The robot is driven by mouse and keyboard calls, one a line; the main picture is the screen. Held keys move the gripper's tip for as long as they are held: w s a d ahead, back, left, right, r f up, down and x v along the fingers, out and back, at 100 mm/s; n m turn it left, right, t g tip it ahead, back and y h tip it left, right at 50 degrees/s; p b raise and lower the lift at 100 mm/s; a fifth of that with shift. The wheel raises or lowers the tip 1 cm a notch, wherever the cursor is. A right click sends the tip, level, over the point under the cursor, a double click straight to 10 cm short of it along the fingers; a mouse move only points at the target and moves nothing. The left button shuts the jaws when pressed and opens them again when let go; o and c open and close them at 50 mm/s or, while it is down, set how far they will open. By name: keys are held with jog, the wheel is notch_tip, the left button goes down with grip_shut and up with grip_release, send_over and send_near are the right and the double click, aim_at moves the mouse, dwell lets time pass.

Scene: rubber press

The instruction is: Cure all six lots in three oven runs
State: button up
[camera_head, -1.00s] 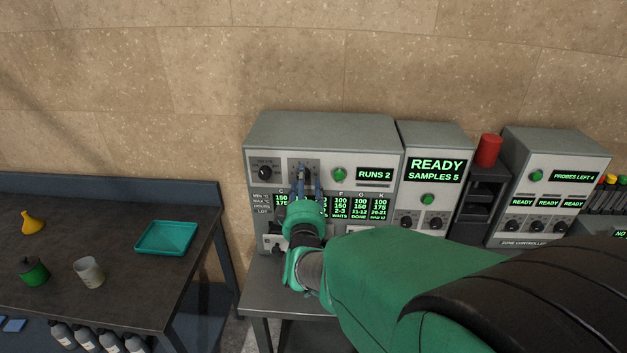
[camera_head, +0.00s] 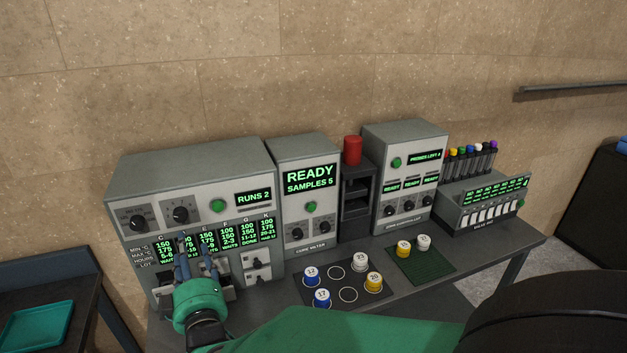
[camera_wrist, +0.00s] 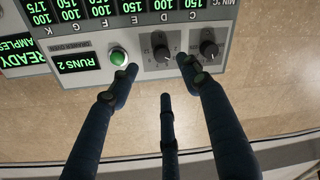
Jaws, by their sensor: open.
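The grey oven (camera_head: 195,165) stands at the left of the bench. Its screen (camera_head: 253,198) reads RUNS 2. It has two dark knobs, a left one (camera_head: 138,219) and a right one (camera_head: 180,213), and a green button (camera_head: 218,206). Its lot table (camera_head: 250,230) shows G as DONE and F as WAITS; my fingers hide part of it. My gripper (camera_head: 196,250) is open and empty in front of this table, below the right knob. In the wrist view, the spread fingers (camera_wrist: 160,78) point at the oven front, near the green button (camera_wrist: 118,57) and knobs.
The cure meter (camera_head: 300,190) reads READY, SAMPLES 5. Blue, white and yellow numbered pots sit on a dark mat (camera_head: 325,290); a yellow and a white one sit on a green mat (camera_head: 420,264). A zone controller (camera_head: 405,175) and valve unit (camera_head: 485,205) stand right. A teal tray (camera_head: 38,325) lies left.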

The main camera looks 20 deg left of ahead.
jog(key=shift+d, duration=0.1)
grip_shut()
jog(key=w+d+m+p, duration=0.1)
jog(key=d+m, duration=0.3)
jog(key=m, duration=0.9)
jog(key=w+d+m+t+h+p, duration=0.1)
jog(key=d+m, duration=0.3)
jog(key=m, duration=0.9)
jog(key=shift+w+m+p, duration=0.4)
jog(key=shift+w+p, duration=0.35)
jog(key=shift+r, duration=0.1)
